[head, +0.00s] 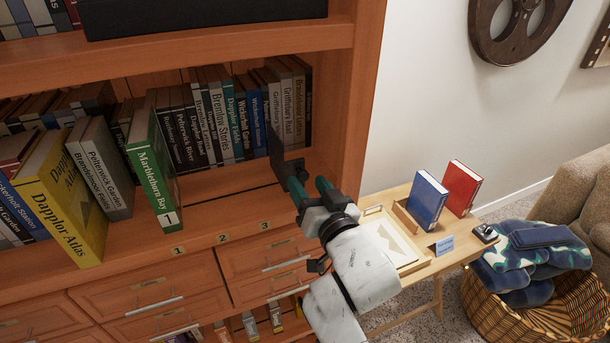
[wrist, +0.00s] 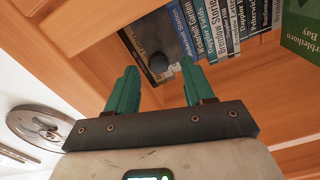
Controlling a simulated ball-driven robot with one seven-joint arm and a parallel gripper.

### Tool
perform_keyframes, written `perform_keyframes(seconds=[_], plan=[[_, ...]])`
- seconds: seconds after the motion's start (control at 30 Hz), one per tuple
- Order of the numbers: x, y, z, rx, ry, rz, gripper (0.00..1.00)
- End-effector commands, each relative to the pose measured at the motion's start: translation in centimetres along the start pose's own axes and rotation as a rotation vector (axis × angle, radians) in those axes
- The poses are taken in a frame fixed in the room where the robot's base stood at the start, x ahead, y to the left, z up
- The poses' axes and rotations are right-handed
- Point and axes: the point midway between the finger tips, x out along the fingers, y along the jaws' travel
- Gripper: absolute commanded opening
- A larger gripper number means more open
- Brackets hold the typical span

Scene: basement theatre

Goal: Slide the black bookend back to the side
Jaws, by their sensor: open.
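The black bookend (head: 276,146) stands on the shelf at the right end of the book row. Its dark upright plate is beside the books, and its base shows at the shelf front. In the wrist view the bookend (wrist: 150,35) is a dark panel with a round black knob, ahead of the fingers. My gripper (head: 312,188) has teal fingers and is open and empty at the shelf's front right. In the wrist view the gripper (wrist: 160,88) has its fingers apart, with the knob beyond the gap. I cannot tell whether a finger touches the bookend.
The shelf's right side wall (head: 347,100) is close to my gripper.

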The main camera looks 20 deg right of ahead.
Motion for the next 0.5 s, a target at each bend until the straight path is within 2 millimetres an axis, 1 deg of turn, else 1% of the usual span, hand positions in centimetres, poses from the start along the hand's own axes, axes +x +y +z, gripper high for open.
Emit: perform_keyframes(seconds=[0.03, 0.2, 0.3, 0.5], plan=[[0.8, 0.0, -0.2, 0.0, 0.001, 0.001, 0.52], [2.2, 0.0, -0.1, 0.0, 0.0, 0.001, 0.52], [2.6, 0.0, 0.0, 0.0, -0.001, 0.001, 0.52], [2.6, 0.1, 0.1, 0.0, -0.001, 0.001, 0.52]])
